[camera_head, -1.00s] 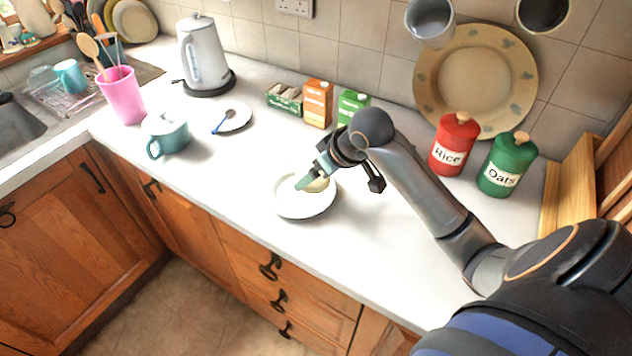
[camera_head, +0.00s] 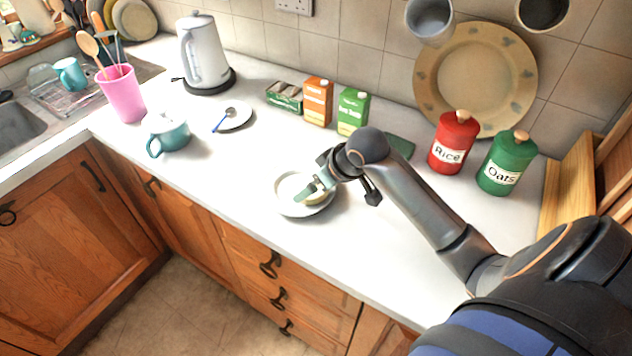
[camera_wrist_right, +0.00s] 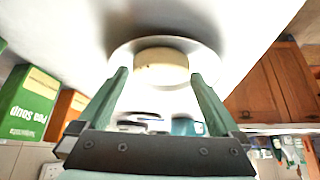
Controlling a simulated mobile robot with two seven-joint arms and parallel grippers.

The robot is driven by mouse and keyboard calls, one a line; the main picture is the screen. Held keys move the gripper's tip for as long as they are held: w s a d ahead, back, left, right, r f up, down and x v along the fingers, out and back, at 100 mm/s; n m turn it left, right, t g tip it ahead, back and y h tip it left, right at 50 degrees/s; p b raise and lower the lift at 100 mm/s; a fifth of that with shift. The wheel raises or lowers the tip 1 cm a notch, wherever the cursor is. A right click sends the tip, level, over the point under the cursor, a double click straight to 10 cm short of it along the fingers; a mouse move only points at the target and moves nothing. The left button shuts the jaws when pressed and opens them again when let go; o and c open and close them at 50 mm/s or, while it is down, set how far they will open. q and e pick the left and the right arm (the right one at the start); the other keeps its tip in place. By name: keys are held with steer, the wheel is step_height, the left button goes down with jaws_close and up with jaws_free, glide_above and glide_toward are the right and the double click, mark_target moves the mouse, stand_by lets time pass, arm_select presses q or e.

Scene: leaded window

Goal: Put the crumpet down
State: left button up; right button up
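The crumpet (camera_wrist_right: 162,67) is a pale, round, thick disc on the white plate (camera_head: 287,187) on the worktop; the plate also shows in the right wrist view (camera_wrist_right: 118,58). In the head view the crumpet (camera_head: 316,199) is partly hidden by my right gripper (camera_head: 313,190). My right gripper (camera_wrist_right: 160,76) has its two green fingers apart, one at each side of the crumpet, with a narrow gap showing at both sides. The crumpet appears to rest flat on the plate. My left gripper is not in view.
Orange (camera_head: 318,101) and green (camera_head: 352,111) cartons stand behind the plate. Rice (camera_head: 453,143) and Oats (camera_head: 506,163) canisters stand at the right. The worktop's front edge is close to the plate.

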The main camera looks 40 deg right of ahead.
steer(key=shift+r, duration=0.25)
steer(key=v, duration=1.2)
steer(key=shift+r, duration=0.25)
